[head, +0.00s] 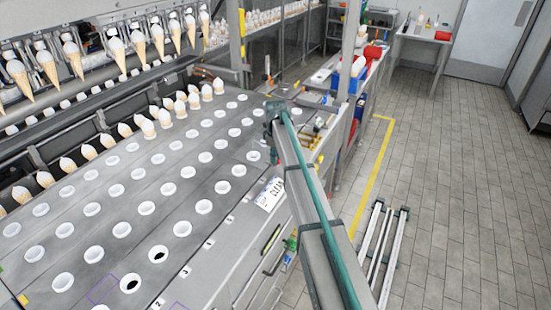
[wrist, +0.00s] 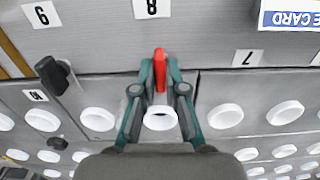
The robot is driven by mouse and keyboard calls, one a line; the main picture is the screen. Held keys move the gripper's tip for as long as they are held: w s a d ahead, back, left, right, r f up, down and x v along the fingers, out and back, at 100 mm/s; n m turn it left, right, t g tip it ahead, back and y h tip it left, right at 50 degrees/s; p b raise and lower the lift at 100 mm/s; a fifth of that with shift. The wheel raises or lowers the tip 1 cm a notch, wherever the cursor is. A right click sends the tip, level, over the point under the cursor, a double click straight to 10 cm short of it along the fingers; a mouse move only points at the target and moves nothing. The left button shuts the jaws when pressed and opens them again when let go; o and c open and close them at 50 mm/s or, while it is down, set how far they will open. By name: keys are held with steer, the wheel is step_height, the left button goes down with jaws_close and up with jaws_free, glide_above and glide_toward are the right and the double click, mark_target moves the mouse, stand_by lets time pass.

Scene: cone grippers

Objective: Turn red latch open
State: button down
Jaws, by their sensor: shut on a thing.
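The red latch (wrist: 160,62) stands upright in the wrist view, at the edge between two grey metal panels, near a label marked 8. My gripper (wrist: 160,78) is shut on it, with one teal finger on each side. The fingers hide the latch's sides. In the head view, the end of my arm (head: 276,108) is over the right edge of the holed conveyor, and I cannot make out the red latch there.
A black latch (wrist: 52,75) is on the panel to the left. White cups (wrist: 226,116) sit in rows in the conveyor plates close to my fingers. Ice cream cones (head: 180,105) stand at the back. The tiled floor (head: 450,200) on the right is mostly clear.

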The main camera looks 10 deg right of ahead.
steer(key=shift+m, duration=0.3)
steer(key=m+b, duration=0.2)
steer(key=m, duration=0.1)
steer(key=shift+f+m, duration=0.1)
steer(key=shift+m, duration=0.2)
steer(key=m+b, duration=0.1)
steer(key=m, duration=0.3)
steer(key=shift+m, duration=0.3)
steer(key=m+b, duration=0.1)
steer(key=m, duration=0.7)
steer(key=shift+m+b, duration=0.3)
steer(key=shift+b, duration=0.1)
steer(key=c, duration=1.2)
jaws_free()
steer(key=shift+r, duration=0.2)
